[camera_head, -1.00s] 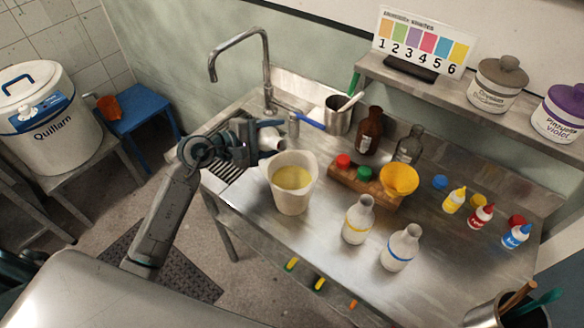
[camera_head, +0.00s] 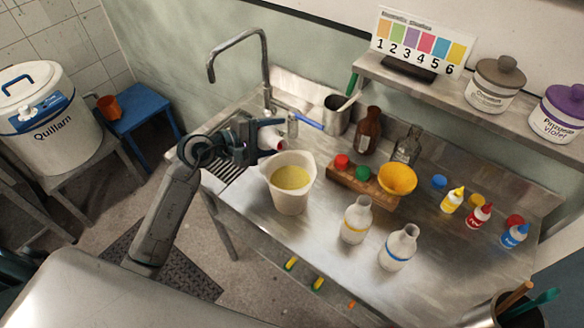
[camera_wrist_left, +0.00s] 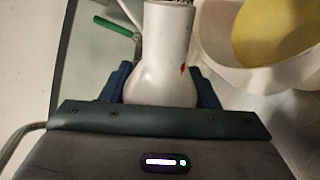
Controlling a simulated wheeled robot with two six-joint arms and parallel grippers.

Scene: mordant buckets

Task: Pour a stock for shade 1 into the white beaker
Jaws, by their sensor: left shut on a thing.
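My left gripper (camera_head: 253,140) is shut on a white bottle (camera_head: 268,133) with red near its neck. The bottle is tipped well over, just behind and above the left rim of the white beaker (camera_head: 291,196). It also shows between the fingers in the left wrist view (camera_wrist_left: 168,50), with a small red mark on its side. The beaker stands upright on the bench and holds yellow liquid (camera_head: 291,177). No stream is visible. On the shade card (camera_head: 418,45), shade 1 is an orange patch (camera_head: 385,29). My right gripper is not in view.
White bottles with a yellow band (camera_head: 356,220) and a blue band (camera_head: 398,248) stand right of the beaker. A wooden rack (camera_head: 375,193) and yellow funnel (camera_head: 398,179) are behind them. The tap (camera_head: 238,45) rises behind my gripper.

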